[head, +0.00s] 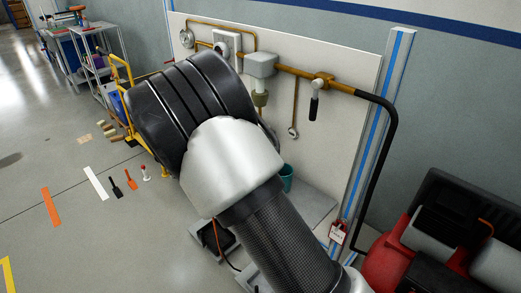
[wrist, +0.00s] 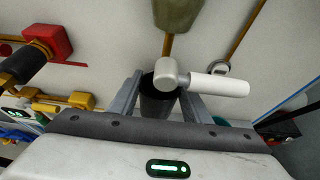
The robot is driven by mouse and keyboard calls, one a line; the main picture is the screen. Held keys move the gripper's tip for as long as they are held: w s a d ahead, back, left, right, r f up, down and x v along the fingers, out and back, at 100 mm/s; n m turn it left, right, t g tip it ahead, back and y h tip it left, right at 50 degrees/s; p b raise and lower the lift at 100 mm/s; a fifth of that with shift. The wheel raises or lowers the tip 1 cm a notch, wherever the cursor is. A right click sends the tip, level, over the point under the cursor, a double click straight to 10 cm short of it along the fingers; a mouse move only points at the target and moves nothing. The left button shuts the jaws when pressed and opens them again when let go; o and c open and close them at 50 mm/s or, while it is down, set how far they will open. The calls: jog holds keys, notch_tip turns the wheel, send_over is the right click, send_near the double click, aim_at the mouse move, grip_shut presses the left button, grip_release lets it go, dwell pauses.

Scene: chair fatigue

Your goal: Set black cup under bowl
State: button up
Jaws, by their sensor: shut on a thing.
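My gripper (wrist: 161,98) shows in the wrist view, its two grey fingers on either side of a black cup (wrist: 154,107). It is shut on the cup, whose dark opening partly shows. The olive bowl (wrist: 178,12) is at the top of the wrist view. A brown stem runs from it to a silver knob with a white handle (wrist: 220,86), which overlaps the cup's rim in the picture. I cannot tell the gap between them. In the head view the bowl (head: 260,98) hangs under a grey box, and my arm hides the gripper and black cup.
A yellow-brown pipe (head: 290,70) runs along the white wall panel (head: 345,80), with a black-handled valve (head: 314,108). A teal cup (head: 287,178) stands low beside my arm. A red machine (head: 395,255) is at right. Small tools lie on the floor at left.

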jog(key=f+b, duration=0.1)
jog(key=f, duration=0.5)
jog(key=shift+w+d+f+b, duration=0.2)
jog(key=shift+f+b, duration=0.2)
jog(key=shift+w+d+f, duration=0.1)
jog(key=shift+f, duration=0.2)
jog(key=o, duration=1.1)
